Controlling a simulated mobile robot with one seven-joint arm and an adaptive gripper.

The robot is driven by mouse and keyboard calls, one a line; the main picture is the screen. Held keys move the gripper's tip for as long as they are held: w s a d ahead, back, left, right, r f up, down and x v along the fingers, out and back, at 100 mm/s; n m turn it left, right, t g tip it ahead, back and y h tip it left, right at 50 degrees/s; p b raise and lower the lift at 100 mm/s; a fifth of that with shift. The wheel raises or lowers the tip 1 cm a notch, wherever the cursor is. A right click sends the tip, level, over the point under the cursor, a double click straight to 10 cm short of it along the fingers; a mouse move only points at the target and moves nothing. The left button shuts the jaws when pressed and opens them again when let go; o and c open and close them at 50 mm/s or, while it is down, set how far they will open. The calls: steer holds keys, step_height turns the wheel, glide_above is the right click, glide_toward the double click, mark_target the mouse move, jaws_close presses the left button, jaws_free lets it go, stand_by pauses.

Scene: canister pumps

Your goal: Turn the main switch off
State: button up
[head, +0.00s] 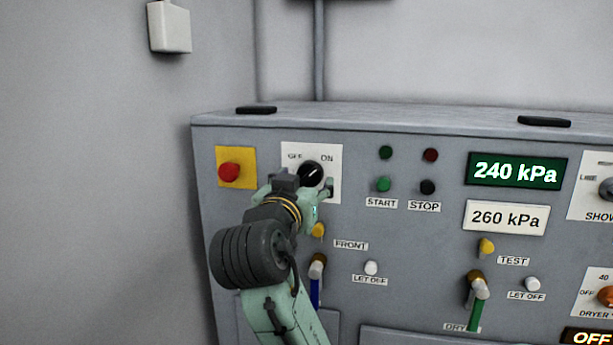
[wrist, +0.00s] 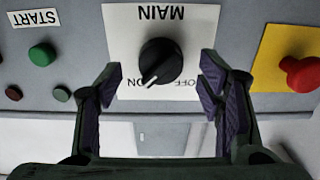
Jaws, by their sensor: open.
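The main switch (head: 312,173) is a round black knob on a white plate, labelled OFF on the left and ON on the right in the head view. Its white pointer line points toward ON. In the wrist view, which is upside down, the knob (wrist: 161,62) shows with its line toward ON at lower left. My gripper (head: 301,188) is in front of the plate, covering its lower part in the head view. In the wrist view my gripper (wrist: 160,84) is open, one finger on each side of the knob, with a visible gap to both sides. Contact is not seen.
A red button (head: 229,172) on a yellow plate is left of the switch. Green start (head: 384,184) and black stop (head: 428,187) buttons are to the right. A yellow knob (head: 318,230) and a blue-handled valve (head: 316,275) sit below, close to my arm.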

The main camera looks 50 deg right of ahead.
steer(key=shift+x, duration=1.25)
steer(key=shift+c, duration=0.5)
steer(key=c, duration=1)
